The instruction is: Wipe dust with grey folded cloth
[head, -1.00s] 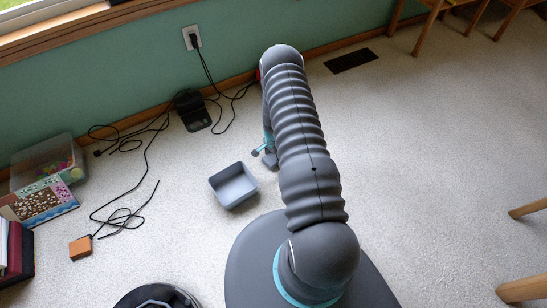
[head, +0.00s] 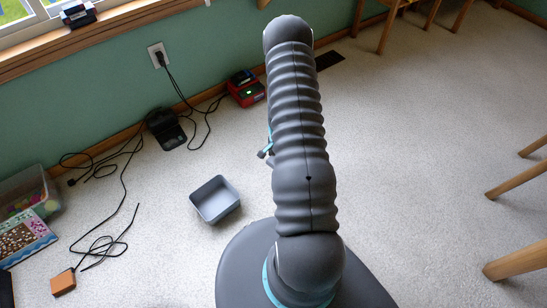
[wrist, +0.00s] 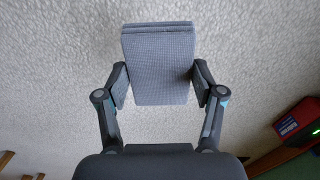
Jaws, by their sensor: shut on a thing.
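The grey folded cloth (wrist: 158,62) is held between the two finger pads of my gripper (wrist: 160,84) in the wrist view. It is a flat, layered pad that sticks out past the fingers, with carpet behind it and no surface touching it that I can see. In the head view my arm hides most of the gripper, and only a small grey and turquoise part (head: 266,152) shows at its left side. The cloth cannot be made out there. No dust and no piano show in either view.
A grey-blue open bin (head: 215,200) stands on the carpet left of my arm. Cables and a black device (head: 166,130) lie by the green wall. A red and black device (head: 246,88) is behind my arm. Wooden legs (head: 517,262) stand at right. Carpet between is clear.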

